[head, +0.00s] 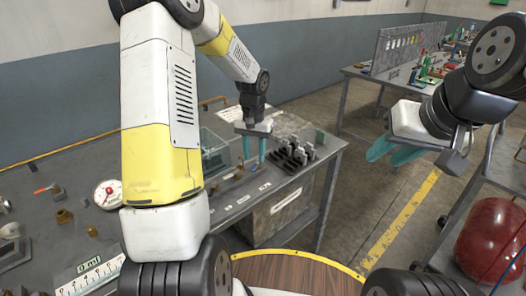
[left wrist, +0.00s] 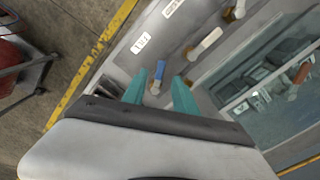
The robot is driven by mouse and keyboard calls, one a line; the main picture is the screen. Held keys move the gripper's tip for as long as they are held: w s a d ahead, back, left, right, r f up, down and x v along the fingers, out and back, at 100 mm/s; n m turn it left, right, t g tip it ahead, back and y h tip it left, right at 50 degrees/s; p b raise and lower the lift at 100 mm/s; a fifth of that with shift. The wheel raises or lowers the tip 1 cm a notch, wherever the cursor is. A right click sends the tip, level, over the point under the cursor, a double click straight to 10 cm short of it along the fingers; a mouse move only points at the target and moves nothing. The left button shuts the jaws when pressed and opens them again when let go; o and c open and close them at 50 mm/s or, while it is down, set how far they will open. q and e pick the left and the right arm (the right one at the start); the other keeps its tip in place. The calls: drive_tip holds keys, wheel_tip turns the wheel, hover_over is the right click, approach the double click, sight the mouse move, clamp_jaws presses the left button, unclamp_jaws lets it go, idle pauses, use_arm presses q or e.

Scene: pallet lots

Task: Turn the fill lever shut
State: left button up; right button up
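My left gripper (head: 254,158) points down over the front edge of the bench, next to a clear tank (head: 214,150). In the left wrist view its two teal fingers (left wrist: 160,78) are apart. A small blue-handled lever (left wrist: 157,76) on a brass fitting shows between and just beyond the fingertips, with gaps on both sides. My right gripper (head: 384,160) is open and empty, in the air right of the bench.
A black rack (head: 292,155) stands right of my left gripper on the bench. A round gauge (head: 108,194) and a ruled scale (head: 92,277) are at left. A red tank (head: 492,240) stands at right. The floor beside the bench is clear.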

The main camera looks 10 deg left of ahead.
sight(254, 166)
use_arm(q)
drive_tip(key=shift+f, duration=1.55)
clamp_jaws()
drive_tip(key=shift+a+m, duration=0.1)
drive_tip(key=shift+m, duration=0.2)
drive_tip(key=shift+w+a+m, duration=0.2)
drive_tip(key=shift+a+m, duration=0.2)
drive_tip(key=shift+m, duration=0.8)
drive_tip(key=shift+w+a+m, duration=0.15)
drive_tip(key=shift+a+m, duration=0.1)
drive_tip(key=shift+m, duration=0.55)
drive_tip(key=shift+w+a+m, duration=0.1)
drive_tip(key=shift+a+m, duration=0.1)
drive_tip(key=shift+m, duration=0.6)
